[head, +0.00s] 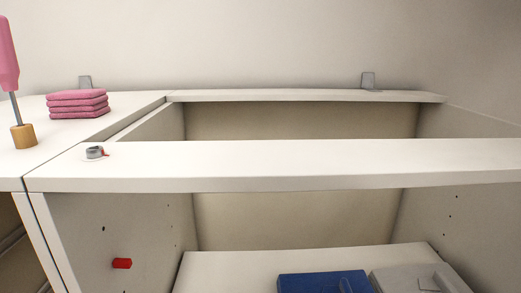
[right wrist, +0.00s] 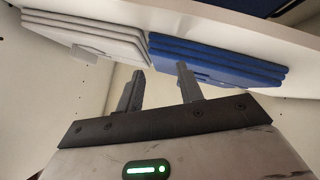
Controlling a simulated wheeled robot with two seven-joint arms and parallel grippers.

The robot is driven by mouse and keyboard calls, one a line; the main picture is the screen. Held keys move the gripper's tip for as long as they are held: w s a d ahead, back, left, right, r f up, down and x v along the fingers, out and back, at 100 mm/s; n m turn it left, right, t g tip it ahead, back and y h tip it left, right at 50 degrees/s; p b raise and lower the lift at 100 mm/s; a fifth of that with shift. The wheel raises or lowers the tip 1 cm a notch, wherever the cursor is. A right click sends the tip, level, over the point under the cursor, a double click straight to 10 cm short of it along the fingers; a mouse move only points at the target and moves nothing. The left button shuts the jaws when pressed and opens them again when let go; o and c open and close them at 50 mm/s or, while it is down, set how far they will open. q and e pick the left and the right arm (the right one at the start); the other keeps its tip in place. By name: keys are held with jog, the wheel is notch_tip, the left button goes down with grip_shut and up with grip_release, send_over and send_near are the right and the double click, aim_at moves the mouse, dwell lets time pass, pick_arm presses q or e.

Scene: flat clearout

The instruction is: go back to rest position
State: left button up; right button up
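My right gripper (right wrist: 160,82) shows in the right wrist view. Its two grey fingers stand apart with nothing between them. Beyond the fingertips, a stack of flat blue pieces (right wrist: 215,62) and a stack of flat light grey pieces (right wrist: 85,38) lie side by side on a white shelf (right wrist: 255,35), apart from the fingers as far as I can tell. In the head view the blue stack (head: 310,284) and the grey stack (head: 400,280) sit on the lower shelf (head: 250,264), cut off by the bottom edge. Neither gripper shows in the head view.
A white cabinet with an open top has a front rail (head: 300,160) across it. A stack of pink folded cloths (head: 78,104), a pink-handled tool (head: 10,60) with a wooden end and a small metal fitting (head: 95,153) stand at left. A red peg (head: 122,263) juts from the inner wall.

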jog(key=s+a+f+m+g+y, duration=0.1)
jog(key=s+a+f+g, duration=0.2)
jog(key=s, duration=0.4)
jog(key=s+a+f+m+g+y, duration=0.1)
jog(key=s+f+g, duration=0.25)
jog(key=s, duration=0.35)
jog(key=w+a+f+t+y, duration=0.3)
jog(key=w+a+f+t, duration=0.1)
jog(key=w+a+t, duration=0.1)
jog(key=shift+w+a+t, duration=0.4)
jog(key=shift+w+t, duration=0.35)
jog(key=shift+w, duration=0.1)
